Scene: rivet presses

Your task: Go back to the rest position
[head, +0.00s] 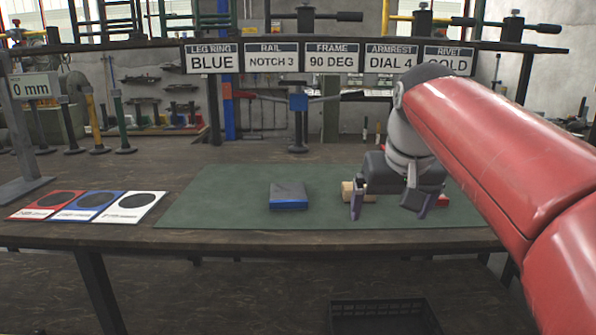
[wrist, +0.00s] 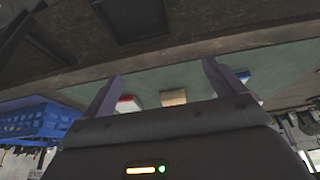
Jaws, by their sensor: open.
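My gripper (head: 386,205) is open above the right part of the green mat (head: 225,210), its two fingers apart and pointing down. In the wrist view my gripper (wrist: 163,75) shows its fingers spread with nothing held between them. A tan block (head: 348,191) lies on the mat, partly hidden behind the gripper; it also shows in the wrist view (wrist: 173,97). A red piece (head: 443,201) shows just right of the gripper, mostly hidden; a red-and-white piece (wrist: 127,103) shows in the wrist view. A grey-topped blue block (head: 289,196) sits on the mat, left of the gripper.
Red (head: 46,204), blue (head: 90,204) and white (head: 136,207) cards lie at the bench's left. A sign row (head: 333,58) hangs above the back. A dark crate (head: 385,316) is below the front edge. A blue crate (wrist: 38,118) shows in the wrist view.

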